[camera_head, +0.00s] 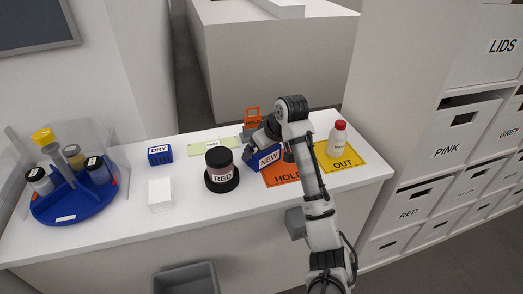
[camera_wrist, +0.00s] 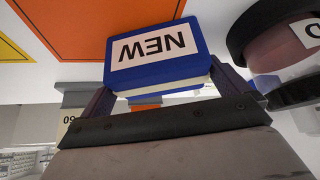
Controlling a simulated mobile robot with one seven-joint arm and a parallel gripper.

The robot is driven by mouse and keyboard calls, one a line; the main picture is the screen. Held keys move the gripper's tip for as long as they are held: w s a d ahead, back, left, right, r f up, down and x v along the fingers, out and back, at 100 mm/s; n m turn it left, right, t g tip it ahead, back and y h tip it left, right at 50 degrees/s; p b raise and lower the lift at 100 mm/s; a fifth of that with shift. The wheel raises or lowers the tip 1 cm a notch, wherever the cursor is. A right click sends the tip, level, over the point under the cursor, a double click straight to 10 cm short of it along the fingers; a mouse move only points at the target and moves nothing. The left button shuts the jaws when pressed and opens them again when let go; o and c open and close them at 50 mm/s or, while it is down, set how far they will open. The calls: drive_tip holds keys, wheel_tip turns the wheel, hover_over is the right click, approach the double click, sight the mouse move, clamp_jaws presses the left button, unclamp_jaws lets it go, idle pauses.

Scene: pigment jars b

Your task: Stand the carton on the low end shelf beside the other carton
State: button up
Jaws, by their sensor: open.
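My gripper (camera_head: 261,143) is open at the blue block labelled NEW (camera_head: 266,159), at the orange HOLD mat's left edge. In the wrist view my gripper's fingers (camera_wrist: 162,88) stand on either side of this block (camera_wrist: 155,55), which looks book-like with a pale edge. Whether they touch it I cannot tell. A plain white upright box (camera_head: 160,194), possibly a carton, stands at the counter's front left. I cannot make out a second carton or a low end shelf with certainty.
On the white counter (camera_head: 115,212) are a RED jar (camera_head: 221,170), a blue DRY box (camera_head: 159,155), a blue carousel (camera_head: 75,203) with jars, and a red-capped bottle (camera_head: 337,138) on the yellow OUT mat (camera_head: 345,164). Labelled bins (camera_head: 464,139) stand right.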

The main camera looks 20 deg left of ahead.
drive_tip(key=b+v, duration=0.1)
drive_tip(key=v, duration=0.9)
drive_tip(key=shift+r, duration=0.25)
drive_tip(key=shift+s+d, duration=0.1)
